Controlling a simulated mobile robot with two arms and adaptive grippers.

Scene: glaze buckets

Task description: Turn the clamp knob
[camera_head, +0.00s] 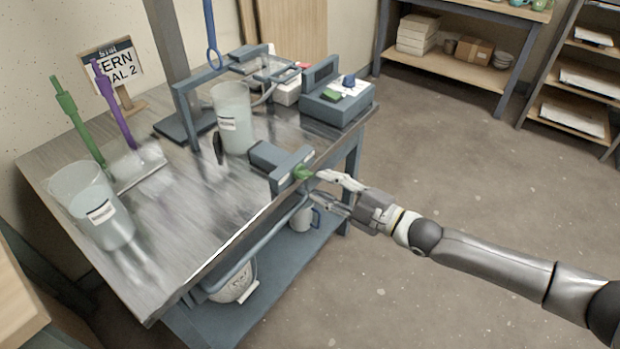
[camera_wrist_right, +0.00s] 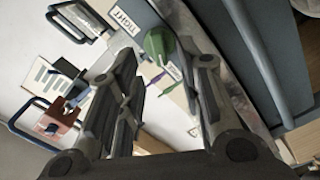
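The green clamp knob (camera_head: 302,172) sits at the front of a dark grey clamp (camera_head: 268,157) on the right part of the metal bench's front edge. In the right wrist view the knob (camera_wrist_right: 158,42) shows just beyond and between my fingertips, beside a label reading TIGHT (camera_wrist_right: 125,22). My right gripper (camera_head: 322,186) is at the knob from the right, its two fingers apart. In the right wrist view the gripper (camera_wrist_right: 165,78) is open with nothing clearly held. I cannot tell whether a finger touches the knob. My left gripper is not in view.
A clear bucket (camera_head: 233,118) stands on the bench (camera_head: 200,250) just behind the clamp. Another bucket (camera_head: 90,205) stands at the left, near green and purple upright tools. A grey box (camera_head: 338,104) is at the right end. The floor right of the bench is clear.

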